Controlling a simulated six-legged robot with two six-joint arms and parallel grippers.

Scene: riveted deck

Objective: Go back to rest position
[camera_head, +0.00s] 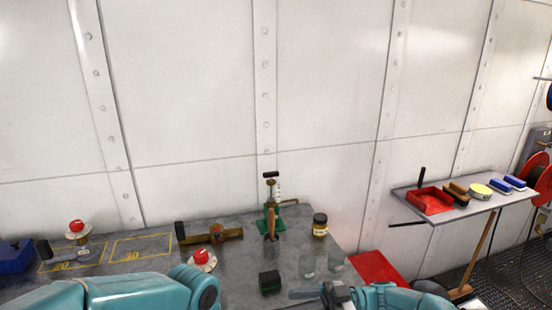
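My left arm (130,292) is teal and lies along the bottom left edge, over the front of the grey workbench (150,262). Its gripper is not in view. My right arm (395,296) comes in low at the bottom right. The dark grey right gripper (336,295) is at the bench's front right, cut by the bottom edge. Its fingertips are too small and cropped to tell open from shut. A thin grey flat piece (304,294) lies just left of it.
The bench holds a green-based press (271,215), a jar (320,225), two glass cups (307,266), a black block (270,282), red-knobbed pieces (203,260), a brown bar tool (212,236) and a blue box (15,256). A side shelf (465,212) holds a red tray (430,201) and brushes.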

